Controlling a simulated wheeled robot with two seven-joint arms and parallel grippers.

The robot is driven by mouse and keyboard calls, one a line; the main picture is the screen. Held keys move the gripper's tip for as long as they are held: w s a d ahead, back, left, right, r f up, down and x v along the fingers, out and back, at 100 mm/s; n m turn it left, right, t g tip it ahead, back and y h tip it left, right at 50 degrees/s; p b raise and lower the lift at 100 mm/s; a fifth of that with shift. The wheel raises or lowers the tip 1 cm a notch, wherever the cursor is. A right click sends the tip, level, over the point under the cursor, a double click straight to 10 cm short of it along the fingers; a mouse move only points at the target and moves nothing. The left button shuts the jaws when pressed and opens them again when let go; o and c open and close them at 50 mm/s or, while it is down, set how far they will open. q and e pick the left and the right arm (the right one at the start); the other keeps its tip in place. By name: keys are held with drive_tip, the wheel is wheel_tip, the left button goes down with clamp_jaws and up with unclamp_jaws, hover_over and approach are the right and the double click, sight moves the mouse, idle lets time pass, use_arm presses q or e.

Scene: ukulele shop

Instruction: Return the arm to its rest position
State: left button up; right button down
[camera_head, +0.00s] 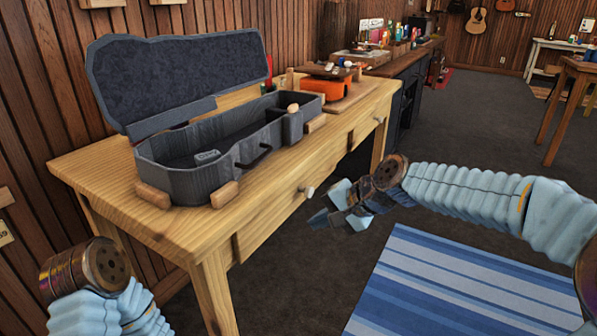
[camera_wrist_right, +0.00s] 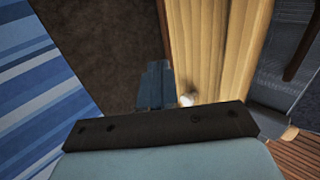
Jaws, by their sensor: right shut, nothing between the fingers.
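My right arm comes in from the right in the head view. Its gripper (camera_head: 338,211) hangs in the air in front of the wooden table, beside the drawer knob, with its fingers shut and empty. In the right wrist view the closed fingers (camera_wrist_right: 155,84) show over the dark floor, next to the table edge. My left arm's wrist shows at the lower left of the head view, but its gripper fingers are not visible.
A wooden table (camera_head: 120,180) bears an open grey instrument case (camera_head: 185,178) held by wooden blocks. An orange object (camera_head: 318,88) sits behind it. A white knob (camera_head: 307,192) sticks out from the drawer front. A blue striped rug (camera_head: 450,285) lies on the open floor at right.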

drive_tip(key=s+d+f+n+g+h, duration=0.1)
drive_tip(key=s+f, duration=0.2)
drive_tip(key=f, duration=1.1)
drive_tip(key=s+d+f+n+g+h, duration=0.1)
drive_tip(key=s+f, duration=0.2)
drive_tip(key=f, duration=1.1)
drive_tip(key=s+f+n+g+h, duration=0.1)
drive_tip(key=s+f+n+g, duration=0.1)
drive_tip(key=s+f, duration=1.2)
drive_tip(key=s+d+n, duration=0.1)
drive_tip(key=s, duration=0.2)
drive_tip(key=shift+s+f+g, duration=0.2)
drive_tip(key=shift+f+g, duration=0.1)
